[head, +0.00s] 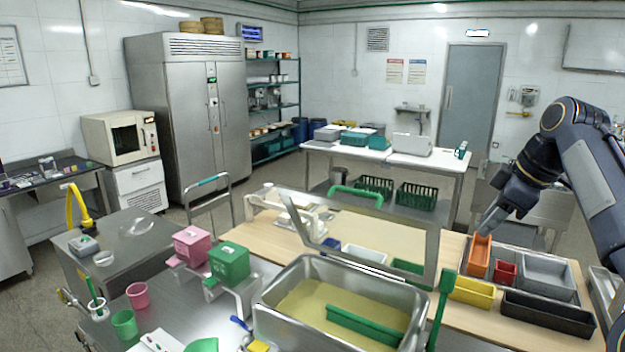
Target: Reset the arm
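My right arm (590,165) comes in from the right edge and reaches down and to the left. My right gripper (487,222) points down just above an orange bin (478,258) at the left end of the metal tray (577,299). The fingers are seen end-on and small, so I cannot tell whether they are open, or whether they touch the bin. My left arm and gripper are not in view.
A red bin (505,272), grey bin (548,273), yellow bin (472,291) and black bin (548,315) crowd the wooden table. A steel basin (270,318) with yellowish contents and a raised frame (432,245) stand left. A white table (445,168) stands behind.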

